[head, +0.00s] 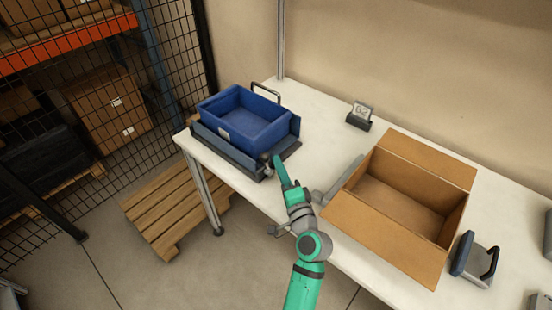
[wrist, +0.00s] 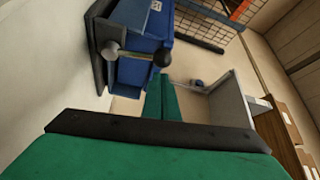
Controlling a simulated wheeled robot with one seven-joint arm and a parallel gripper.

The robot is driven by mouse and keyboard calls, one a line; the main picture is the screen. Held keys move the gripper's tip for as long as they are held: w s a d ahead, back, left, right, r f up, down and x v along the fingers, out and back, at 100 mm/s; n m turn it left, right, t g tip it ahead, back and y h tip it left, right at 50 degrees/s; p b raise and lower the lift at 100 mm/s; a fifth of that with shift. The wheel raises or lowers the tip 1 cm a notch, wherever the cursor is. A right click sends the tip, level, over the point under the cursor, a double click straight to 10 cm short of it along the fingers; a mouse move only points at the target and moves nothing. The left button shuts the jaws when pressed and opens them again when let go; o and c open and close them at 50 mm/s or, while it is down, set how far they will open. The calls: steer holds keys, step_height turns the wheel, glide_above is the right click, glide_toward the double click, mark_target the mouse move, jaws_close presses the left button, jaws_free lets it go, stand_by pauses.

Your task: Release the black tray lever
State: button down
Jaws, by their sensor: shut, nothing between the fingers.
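A blue bin (head: 243,118) sits in a dark grey tray fixture (head: 228,150) at the left end of the table. The lever is at the fixture's front right corner (head: 265,158), small in the head view. In the wrist view the lever shows as a short rod with a black ball knob (wrist: 162,57) and a grey round end, in front of the blue bin (wrist: 137,72). My green gripper (head: 277,158) is shut and empty beside that corner. In the wrist view its fingertips (wrist: 161,90) lie just below the knob; I cannot tell whether they touch it.
An open cardboard box (head: 385,235) stands on the table right of my arm. A small "62" sign (head: 360,114) stands behind. A grey block with a dark handle (head: 474,260) is at the right. A wooden pallet (head: 165,208) lies on the floor left, by a mesh fence (head: 160,60).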

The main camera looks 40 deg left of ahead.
steer(key=shift+x, duration=1.4)
steer(key=shift+d+n, duration=0.15)
steer(key=shift+n, duration=0.15)
